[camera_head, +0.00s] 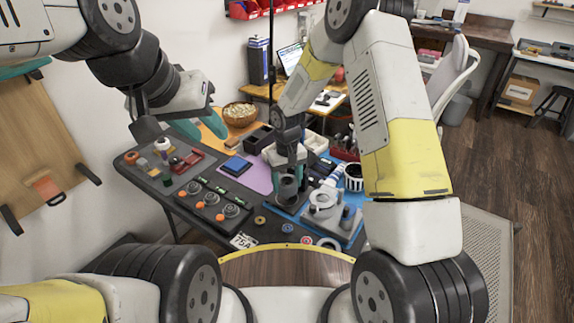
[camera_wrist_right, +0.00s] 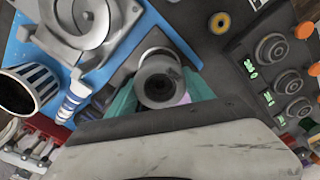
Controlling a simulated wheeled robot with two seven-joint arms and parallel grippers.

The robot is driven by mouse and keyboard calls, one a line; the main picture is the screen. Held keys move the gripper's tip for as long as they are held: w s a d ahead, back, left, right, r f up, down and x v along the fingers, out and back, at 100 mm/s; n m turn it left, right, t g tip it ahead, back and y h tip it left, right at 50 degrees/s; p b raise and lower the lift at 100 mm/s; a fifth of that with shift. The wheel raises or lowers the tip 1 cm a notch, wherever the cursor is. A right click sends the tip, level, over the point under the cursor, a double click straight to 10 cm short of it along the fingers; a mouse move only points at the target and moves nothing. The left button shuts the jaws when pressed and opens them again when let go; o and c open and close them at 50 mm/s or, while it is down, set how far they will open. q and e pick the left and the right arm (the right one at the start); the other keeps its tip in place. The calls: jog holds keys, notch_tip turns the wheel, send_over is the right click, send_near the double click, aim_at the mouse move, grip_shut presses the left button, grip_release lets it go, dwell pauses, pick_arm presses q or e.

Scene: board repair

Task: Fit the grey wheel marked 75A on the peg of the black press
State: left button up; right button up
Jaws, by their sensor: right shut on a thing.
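My right gripper (camera_wrist_right: 158,98) has its teal fingers shut on a grey wheel (camera_wrist_right: 158,83), a short round cylinder with a dark hole in its face. In the head view the right gripper (camera_head: 288,172) is over the blue mat's left part, with the wheel (camera_head: 288,188) at its fingertips. A dark grey block (camera_wrist_right: 127,72) sits on the mat beside and partly behind the wheel; it may be the black press. I cannot see its peg or read a mark on the wheel. A white card reading 75A (camera_head: 243,240) lies at the table's front edge.
A grey clamp-like fixture (camera_head: 325,203) and a striped cup (camera_head: 353,177) stand to the right on the blue mat (camera_head: 345,232). A yellow ring (camera_head: 260,220) lies near the front edge.

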jog(key=shift+f, duration=0.25)
jog(key=shift+s+d+f, duration=0.1)
jog(key=shift+s+f, duration=0.2)
jog(key=shift+f, duration=0.25)
jog(key=shift+w+f, duration=0.2)
jog(key=shift+f, duration=0.05)
jog(key=shift+c, duration=0.7)
jog(key=shift+f, duration=0.1)
jog(key=shift+f, duration=0.85)
jog(key=shift+s+f, duration=0.1)
jog(key=shift+f, duration=0.15)
grip_shut()
